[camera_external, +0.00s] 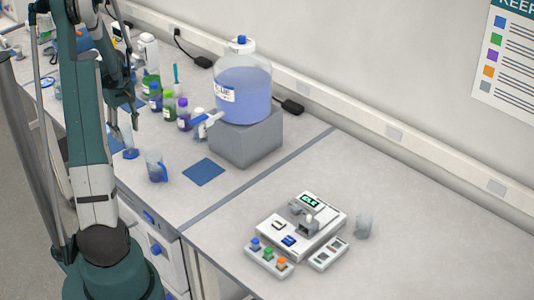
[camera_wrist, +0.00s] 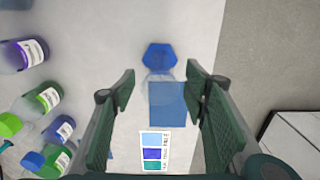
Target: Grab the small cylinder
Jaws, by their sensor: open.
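A small clear cylinder (camera_wrist: 161,88) with a blue hexagonal base (camera_wrist: 160,57) shows in the wrist view, at and just beyond the gap between my fingertips. In the external view a clear cylinder (camera_external: 126,137) with a blue foot stands on the bench below my gripper. My gripper (camera_wrist: 160,76) is open, one dark green finger on each side of the picture, and nothing is gripped. In the external view my gripper (camera_external: 128,100) points down, partly hidden by my arm. I cannot tell exactly how far the fingertips are above the cylinder.
Several capped bottles (camera_wrist: 41,100) stand left of my gripper in the wrist view. A blue square (camera_wrist: 168,105) and a colour label (camera_wrist: 153,150) show between my fingers. In the external view, a clear beaker (camera_external: 155,168) stands close by, and a large blue carboy (camera_external: 243,90) rests on a grey block (camera_external: 245,140).

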